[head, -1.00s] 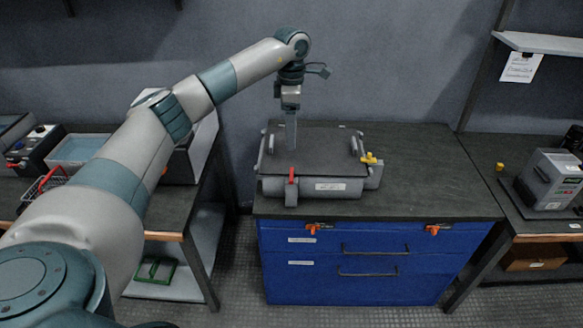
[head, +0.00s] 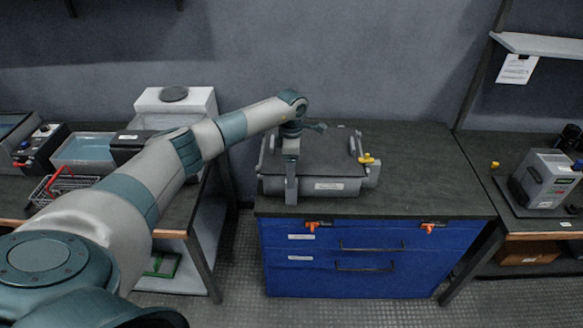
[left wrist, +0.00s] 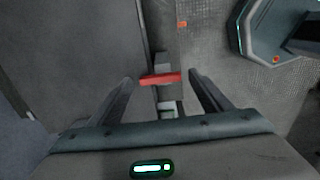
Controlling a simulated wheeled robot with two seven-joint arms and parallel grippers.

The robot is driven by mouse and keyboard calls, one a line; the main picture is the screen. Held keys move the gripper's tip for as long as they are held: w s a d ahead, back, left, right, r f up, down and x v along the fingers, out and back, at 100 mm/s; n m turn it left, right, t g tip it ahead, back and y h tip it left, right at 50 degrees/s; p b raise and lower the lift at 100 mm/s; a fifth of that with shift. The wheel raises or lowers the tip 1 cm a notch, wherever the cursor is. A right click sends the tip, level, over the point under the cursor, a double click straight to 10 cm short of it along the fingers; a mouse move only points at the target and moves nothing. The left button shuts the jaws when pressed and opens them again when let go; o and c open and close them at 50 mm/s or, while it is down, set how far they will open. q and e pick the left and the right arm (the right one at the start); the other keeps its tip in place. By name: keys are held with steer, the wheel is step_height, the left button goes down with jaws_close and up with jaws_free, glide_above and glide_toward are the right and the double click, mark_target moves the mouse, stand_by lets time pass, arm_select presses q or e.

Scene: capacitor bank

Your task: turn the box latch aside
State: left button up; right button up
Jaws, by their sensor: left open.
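The grey box (head: 330,185) with a dark flat lid stands on the blue cabinet's top in the head view. My left gripper (head: 291,192) points down at the box's front left, in front of the spot of the red latch, which it hides there. In the left wrist view the red latch (left wrist: 160,78) lies crosswise between the two open fingers of my left gripper (left wrist: 163,84). Small gaps seem to show on both sides, and I cannot tell whether either finger touches it. My right gripper is not in view.
A yellow piece (head: 367,160) sits at the box's right side. The blue cabinet (head: 285,250) has orange latches on its front and a clear dark top to the right. A side table (head: 170,222) with trays stands left, and a grey device (head: 548,180) stands right.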

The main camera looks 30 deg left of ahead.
arm_select(q)
steer(key=shift+f, duration=0.15)
steer(key=shift+c, duration=0.4)
steer(key=c, duration=1)
steer(key=shift+o, duration=0.2)
